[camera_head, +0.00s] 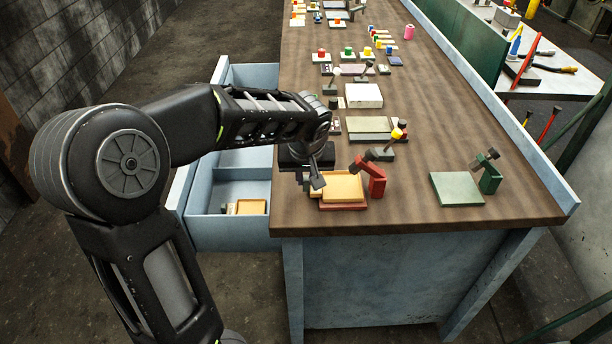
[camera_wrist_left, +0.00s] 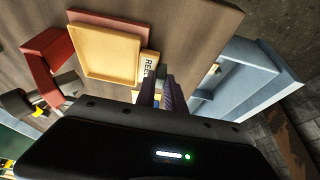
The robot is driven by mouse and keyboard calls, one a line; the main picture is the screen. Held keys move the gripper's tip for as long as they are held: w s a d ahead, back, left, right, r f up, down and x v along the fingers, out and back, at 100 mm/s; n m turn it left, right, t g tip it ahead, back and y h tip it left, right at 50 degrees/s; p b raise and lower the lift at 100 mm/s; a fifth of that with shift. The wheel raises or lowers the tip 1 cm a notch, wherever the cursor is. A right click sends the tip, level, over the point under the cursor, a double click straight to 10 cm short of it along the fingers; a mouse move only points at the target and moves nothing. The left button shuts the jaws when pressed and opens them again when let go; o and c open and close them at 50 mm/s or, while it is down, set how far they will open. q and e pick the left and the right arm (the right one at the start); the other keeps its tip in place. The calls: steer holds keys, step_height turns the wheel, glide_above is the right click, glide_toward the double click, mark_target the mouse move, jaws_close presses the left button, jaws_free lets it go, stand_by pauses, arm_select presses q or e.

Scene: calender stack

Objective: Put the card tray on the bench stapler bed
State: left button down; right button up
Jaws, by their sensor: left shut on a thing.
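The card tray (camera_head: 342,187) is a shallow yellow-cream tray with a raised rim and a pale lettered tab (camera_wrist_left: 149,64) at one side. My left gripper (camera_head: 317,180) is shut on it at the tab side. The tray (camera_wrist_left: 105,52) lies over the red bed (camera_head: 345,206) of a stapler-like device near the bench's front edge. Red shows along the tray's edge in the wrist view (camera_wrist_left: 110,17). I cannot tell whether the tray touches the bed. The device's red upright (camera_head: 377,180) and dark arm stand right of the tray. My right gripper is not in view.
A green device (camera_head: 490,180) with a pale pad (camera_head: 456,188) stands at right. An open blue drawer (camera_head: 228,226) at left holds a similar small yellow tray (camera_head: 250,207). Pads, blocks and small coloured items line the bench behind. Bare wood lies between the two devices.

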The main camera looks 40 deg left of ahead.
arm_select(q)
steer(key=shift+f, duration=0.2)
steer(key=c, duration=1.4)
jaws_free()
steer(key=shift+c, duration=0.2)
steer(key=shift+r, duration=0.15)
steer(key=shift+r, duration=0.2)
steer(key=v, duration=1.1)
steer(key=shift+r+b, duration=0.3)
steer(key=shift+r, duration=0.1)
steer(key=shift+s, duration=0.1)
